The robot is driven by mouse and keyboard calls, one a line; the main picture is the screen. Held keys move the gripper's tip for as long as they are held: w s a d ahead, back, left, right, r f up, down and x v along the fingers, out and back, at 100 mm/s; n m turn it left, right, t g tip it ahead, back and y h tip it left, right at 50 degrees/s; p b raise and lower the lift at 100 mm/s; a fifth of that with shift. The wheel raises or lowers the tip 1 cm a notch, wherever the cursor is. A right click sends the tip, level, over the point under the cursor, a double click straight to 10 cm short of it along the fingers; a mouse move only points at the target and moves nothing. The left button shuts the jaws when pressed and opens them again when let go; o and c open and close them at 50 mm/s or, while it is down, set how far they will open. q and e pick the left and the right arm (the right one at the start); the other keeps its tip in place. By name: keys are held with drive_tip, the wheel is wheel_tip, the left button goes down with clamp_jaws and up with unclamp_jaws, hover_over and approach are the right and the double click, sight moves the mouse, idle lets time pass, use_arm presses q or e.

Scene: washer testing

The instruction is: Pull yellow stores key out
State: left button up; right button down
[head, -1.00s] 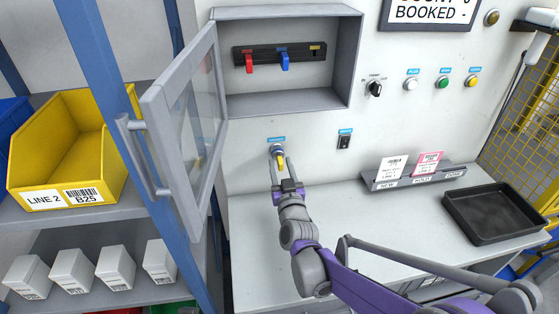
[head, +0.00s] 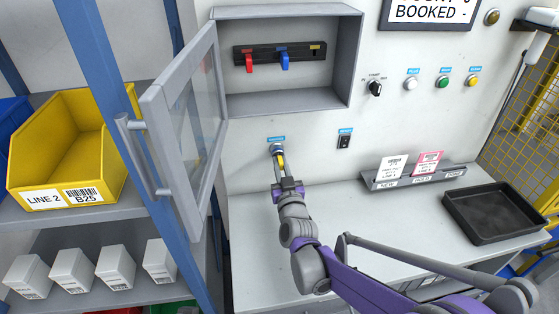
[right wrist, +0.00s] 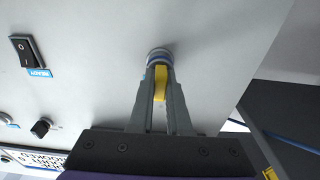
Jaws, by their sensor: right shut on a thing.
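The yellow key (right wrist: 160,84) sits at the round key switch (right wrist: 157,56) on the pale wall panel. In the head view the key switch (head: 277,149) is below the open cabinet, and the yellow key (head: 281,160) shows just under it, partly covered by the fingers. My right gripper (head: 280,167) is shut on the key, one finger on each side. In the right wrist view my right gripper (right wrist: 160,90) has its fingertips close to the switch collar. How deep the key sits in the switch is hidden. My left gripper is not in view.
The grey cabinet (head: 288,12) holds a rack with red (head: 249,62) and blue (head: 285,60) keys. Its glazed door (head: 180,125) stands open to the left of my arm. A black tray (head: 500,213) and a card holder (head: 415,178) are on the right of the bench.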

drive_tip(key=shift+s, duration=0.1)
drive_tip(key=shift+b+v, duration=0.45)
drive_tip(key=shift+v, duration=1.95)
drive_tip(key=shift+s+d+f, duration=0.1)
drive_tip(key=shift+s, duration=0.25)
approach(281, 168)
drive_tip(key=shift+s+d+b, duration=0.15)
drive_tip(key=shift+s+b, duration=0.2)
drive_tip(key=shift+s, duration=0.05)
